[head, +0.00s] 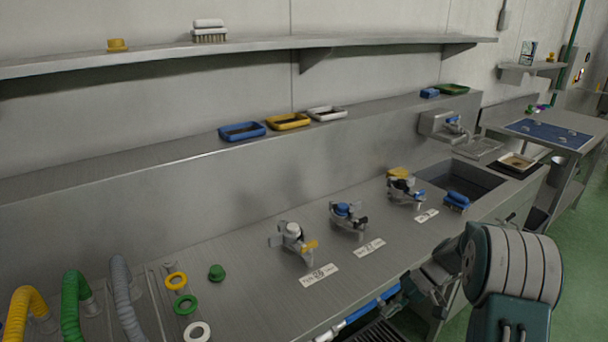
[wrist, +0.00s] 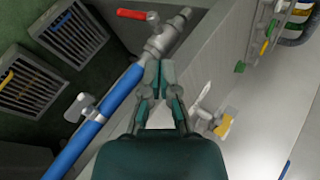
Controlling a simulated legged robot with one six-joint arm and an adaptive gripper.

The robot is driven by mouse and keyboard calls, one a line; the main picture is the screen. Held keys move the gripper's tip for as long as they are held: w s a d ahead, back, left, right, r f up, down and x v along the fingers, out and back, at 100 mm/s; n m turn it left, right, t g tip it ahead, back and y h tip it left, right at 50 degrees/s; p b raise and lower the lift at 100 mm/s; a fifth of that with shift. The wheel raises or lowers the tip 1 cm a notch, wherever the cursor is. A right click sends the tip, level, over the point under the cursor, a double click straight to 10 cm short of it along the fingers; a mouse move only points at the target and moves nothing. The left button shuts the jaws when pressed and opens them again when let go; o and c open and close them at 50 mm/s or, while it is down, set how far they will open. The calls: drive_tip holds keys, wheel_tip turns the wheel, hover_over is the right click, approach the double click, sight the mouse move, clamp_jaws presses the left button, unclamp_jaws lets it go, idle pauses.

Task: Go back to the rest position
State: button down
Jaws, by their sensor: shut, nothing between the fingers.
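My gripper (wrist: 160,68) is shut and empty in the wrist view, its two fingertips together. It appears in front of a grey valve fitting with a red handle (wrist: 131,14) on a blue pipe (wrist: 90,130); I cannot tell whether it touches the fitting. In the head view my arm comes in at lower right, beyond the front edge of the steel counter (head: 240,265). The fingertips cannot be made out clearly there. The same blue pipe (head: 365,312) shows below the counter's front edge.
Three valve fittings with white (head: 292,231), blue (head: 343,210) and yellow (head: 399,173) caps stand on the counter behind labels. A blue brush (head: 456,201) lies near the sink (head: 460,178). Coloured hoses (head: 75,305) rise at left. Floor grates (wrist: 75,30) lie below. Green floor (head: 580,260) is clear at right.

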drive_tip(key=s+a+r+t+h, duration=0.1)
drive_tip(key=s+a+r+h, duration=0.3)
drive_tip(key=r, duration=0.6)
drive_tip(key=s+a+r+m+t+h, duration=0.1)
drive_tip(key=s+r, duration=0.4)
drive_tip(key=s, duration=0.5)
drive_tip(key=s+a+r+m+t+h, duration=0.1)
drive_tip(key=s+r+t+h, duration=0.3)
drive_tip(key=s, duration=0.7)
wheel_tip(320, 180, up, 2)
drive_tip(key=shift+r+t, duration=0.1)
drive_tip(key=shift+t, duration=1.1)
